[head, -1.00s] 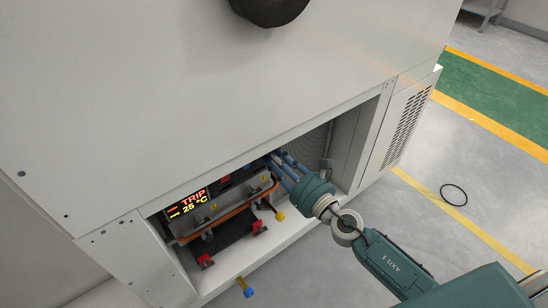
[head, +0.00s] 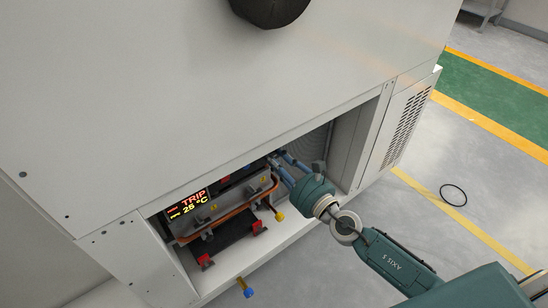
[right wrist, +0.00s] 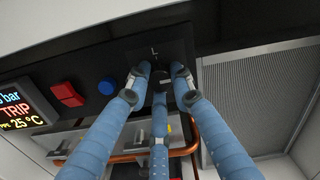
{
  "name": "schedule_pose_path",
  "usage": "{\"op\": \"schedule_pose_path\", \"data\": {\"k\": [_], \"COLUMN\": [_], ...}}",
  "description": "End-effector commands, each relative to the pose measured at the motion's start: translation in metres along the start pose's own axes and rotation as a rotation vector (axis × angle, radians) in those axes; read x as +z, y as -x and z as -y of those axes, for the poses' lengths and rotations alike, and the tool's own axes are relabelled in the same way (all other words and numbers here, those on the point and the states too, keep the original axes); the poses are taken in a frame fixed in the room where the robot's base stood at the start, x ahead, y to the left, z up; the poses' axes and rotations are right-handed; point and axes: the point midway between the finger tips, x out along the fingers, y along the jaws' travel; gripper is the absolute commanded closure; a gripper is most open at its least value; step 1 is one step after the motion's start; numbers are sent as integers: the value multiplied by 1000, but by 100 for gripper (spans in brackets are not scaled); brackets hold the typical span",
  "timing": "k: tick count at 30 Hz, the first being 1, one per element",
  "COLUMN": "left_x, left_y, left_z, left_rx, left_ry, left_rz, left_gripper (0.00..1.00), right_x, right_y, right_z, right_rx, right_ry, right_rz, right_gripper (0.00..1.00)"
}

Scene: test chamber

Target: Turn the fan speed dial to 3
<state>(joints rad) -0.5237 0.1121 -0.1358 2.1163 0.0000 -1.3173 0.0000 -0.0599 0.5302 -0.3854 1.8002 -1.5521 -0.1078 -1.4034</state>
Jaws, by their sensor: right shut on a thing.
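The dial (right wrist: 161,77) is a small dark knob on the black control panel (right wrist: 128,52), with a letter "L" above it. In the right wrist view, the blue fingers of my right gripper (right wrist: 160,84) are shut on it from both sides, with a third finger below. The fingers and the dark panel hide most of the dial, and I cannot read its setting. In the head view my right gripper (head: 279,164) reaches into the open bay, and the dial is hidden there. My left gripper is not in view.
Left of the dial are a blue button (right wrist: 107,88), a red switch (right wrist: 67,95) and a display (right wrist: 24,105) reading TRIP and 25 °C. Copper pipes (head: 225,218) and valves with red handles (head: 258,227) lie below. A ribbed grey panel (right wrist: 262,95) is at right.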

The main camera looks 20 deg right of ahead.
Motion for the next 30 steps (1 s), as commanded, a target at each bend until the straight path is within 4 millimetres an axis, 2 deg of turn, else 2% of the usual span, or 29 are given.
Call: {"op": "schedule_pose_path", "data": {"k": [1,2,3,6,17,20,30], "left_x": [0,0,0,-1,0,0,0], "left_y": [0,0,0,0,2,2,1], "left_z": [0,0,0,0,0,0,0], "left_rx": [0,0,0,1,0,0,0], "left_ry": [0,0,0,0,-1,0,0], "left_rz": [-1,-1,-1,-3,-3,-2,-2], "left_gripper": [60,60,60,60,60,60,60], "right_x": [-10,-10,-10,-9,-5,-5,-6], "right_y": [3,3,3,3,6,19,90], "right_z": [-6,-6,-6,-5,-2,-2,-3], "right_rx": [12,12,12,11,4,4,10], "right_ry": [-1,-2,-2,-2,1,3,3], "right_rz": [-17,-17,-17,-16,-9,-10,-14], "right_gripper": [100,100,76,59,59,59,59]}}
